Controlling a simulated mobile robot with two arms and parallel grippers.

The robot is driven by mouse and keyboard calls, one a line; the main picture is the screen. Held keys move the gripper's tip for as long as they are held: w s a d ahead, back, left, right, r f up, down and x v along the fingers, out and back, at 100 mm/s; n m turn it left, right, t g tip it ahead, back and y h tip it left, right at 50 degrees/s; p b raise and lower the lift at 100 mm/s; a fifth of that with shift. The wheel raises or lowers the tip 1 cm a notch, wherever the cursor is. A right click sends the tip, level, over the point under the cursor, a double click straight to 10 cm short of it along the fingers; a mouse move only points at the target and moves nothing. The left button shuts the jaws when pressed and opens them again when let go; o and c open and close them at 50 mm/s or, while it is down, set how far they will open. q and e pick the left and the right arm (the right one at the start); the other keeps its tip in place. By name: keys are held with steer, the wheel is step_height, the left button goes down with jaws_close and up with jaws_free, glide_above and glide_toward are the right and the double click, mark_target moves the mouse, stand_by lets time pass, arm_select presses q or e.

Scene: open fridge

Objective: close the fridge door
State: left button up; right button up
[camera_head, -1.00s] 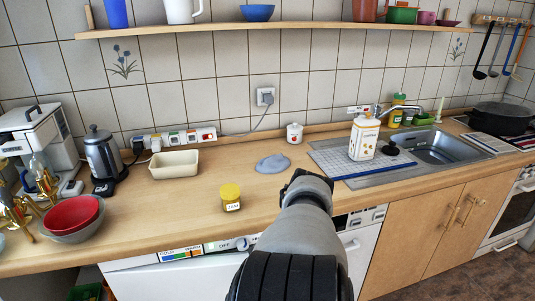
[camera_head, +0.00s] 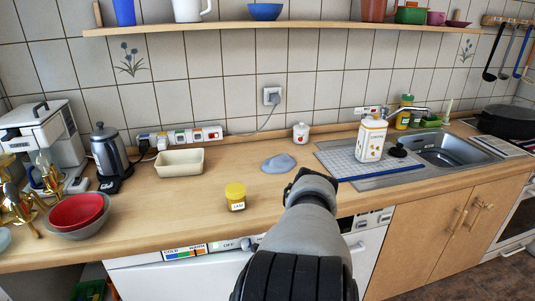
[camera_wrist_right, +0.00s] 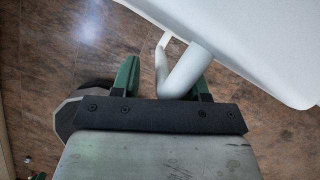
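In the right wrist view a large white panel, which looks like the fridge door (camera_wrist_right: 255,40), fills the upper right. A white bar handle (camera_wrist_right: 184,70) stands out from it. My right gripper (camera_wrist_right: 166,76) has its green fingers apart, with the handle between them; a gap shows on the left finger's side, and contact on the right cannot be told. In the head view the white fridge front (camera_head: 185,277) sits under the counter, below a cold/warm control strip; how far the door stands open is not clear. My left gripper is out of view.
The counter (camera_head: 150,218) above holds a yellow-lidded jar (camera_head: 236,197), a cream dish (camera_head: 180,163), red and grey bowls, a kettle and a coffee machine. The sink (camera_head: 450,150) is at right above wooden cabinet doors (camera_head: 440,230). Brown tiled floor (camera_wrist_right: 50,50) lies below.

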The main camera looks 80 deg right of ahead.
steer(key=shift+s, duration=0.1)
steer(key=p+v, duration=0.1)
steer(key=v, duration=0.9)
steer(key=shift+r, duration=0.4)
steer(key=shift+a, duration=0.1)
steer(key=shift+c, duration=0.2)
